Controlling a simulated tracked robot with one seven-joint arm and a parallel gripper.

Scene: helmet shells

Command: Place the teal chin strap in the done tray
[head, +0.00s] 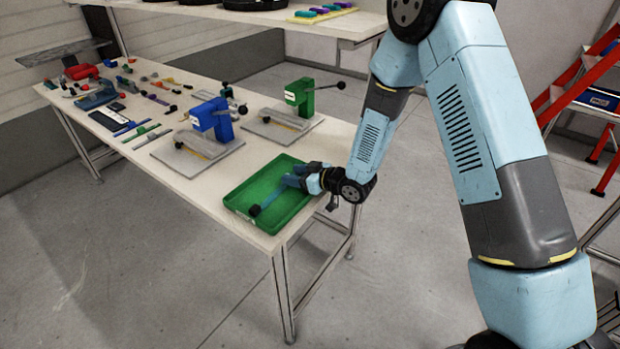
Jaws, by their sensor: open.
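A green tray (237,198) lies at the near right end of the long table. A teal-blue strap (269,198) with a dark round end lies across the tray, slanting up to the right towards my gripper. My gripper (300,177) is low over the tray's right side, reaching in from the right. Its jaws are open at the strap's upper end. The view is too small to tell whether the fingers touch the strap. The gripper and wrist hide part of the tray's right edge.
A blue clamp-like fixture (211,117) and a green one (301,94) stand on grey plates beyond the tray. Several small parts and tools (122,102) cover the table's far left. A shelf runs above the back. A red ladder (585,85) stands at right.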

